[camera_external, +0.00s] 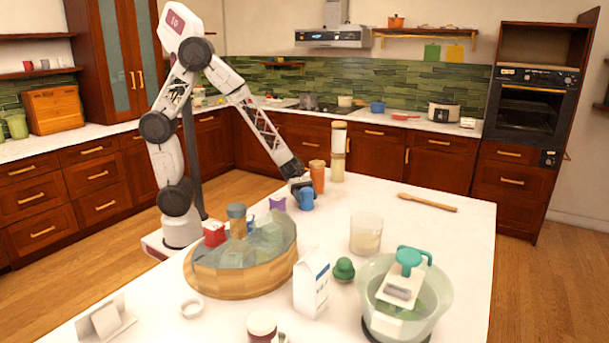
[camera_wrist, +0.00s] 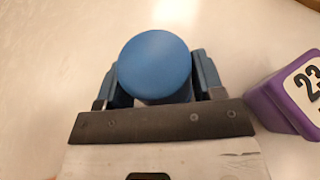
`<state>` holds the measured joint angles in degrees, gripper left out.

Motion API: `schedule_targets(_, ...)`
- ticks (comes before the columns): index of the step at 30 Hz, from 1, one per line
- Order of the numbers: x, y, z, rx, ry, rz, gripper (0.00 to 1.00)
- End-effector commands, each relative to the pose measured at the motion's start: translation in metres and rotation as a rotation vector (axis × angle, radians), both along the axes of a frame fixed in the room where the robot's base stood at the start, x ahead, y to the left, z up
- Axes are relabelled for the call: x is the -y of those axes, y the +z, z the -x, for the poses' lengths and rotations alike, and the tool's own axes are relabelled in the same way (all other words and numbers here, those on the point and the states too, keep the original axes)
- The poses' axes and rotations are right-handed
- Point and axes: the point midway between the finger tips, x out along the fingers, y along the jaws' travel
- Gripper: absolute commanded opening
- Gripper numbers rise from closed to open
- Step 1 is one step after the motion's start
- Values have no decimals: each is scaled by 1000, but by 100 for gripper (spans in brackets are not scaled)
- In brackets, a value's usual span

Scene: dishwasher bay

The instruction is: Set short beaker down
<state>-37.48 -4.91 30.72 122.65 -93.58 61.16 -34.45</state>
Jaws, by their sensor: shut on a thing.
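My gripper (camera_wrist: 157,85) is shut on a short blue cylinder, taken to be the short beaker (camera_wrist: 155,62). Its round, plain blue end faces the wrist camera, and a finger lies on each side of it. In the external view the blue beaker (camera_external: 307,200) is below my gripper (camera_external: 298,187), at the far left part of the white island top (camera_external: 420,235). It looks upright and is at or very near the surface; I cannot tell whether it touches.
A purple numbered block (camera_wrist: 290,95) lies close to the right in the wrist view. In the external view an orange jar (camera_external: 317,177) and a tall jar (camera_external: 338,155) stand behind the beaker. A wooden basin (camera_external: 235,283) stands nearer the camera.

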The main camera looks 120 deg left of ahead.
Motion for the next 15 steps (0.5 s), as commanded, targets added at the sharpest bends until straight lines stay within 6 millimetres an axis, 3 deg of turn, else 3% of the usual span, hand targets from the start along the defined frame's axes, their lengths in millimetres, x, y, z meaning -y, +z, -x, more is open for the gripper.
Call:
schedule_targets(6, 0, -3, 0, 0, 0, 0, 39)
schedule_targets(7, 0, -3, 0, 1, 0, -1, 66)
schedule_targets(11, 0, -3, 0, 0, 0, 0, 86)
schedule_targets(15, 0, -3, 0, 0, 0, 0, 87)
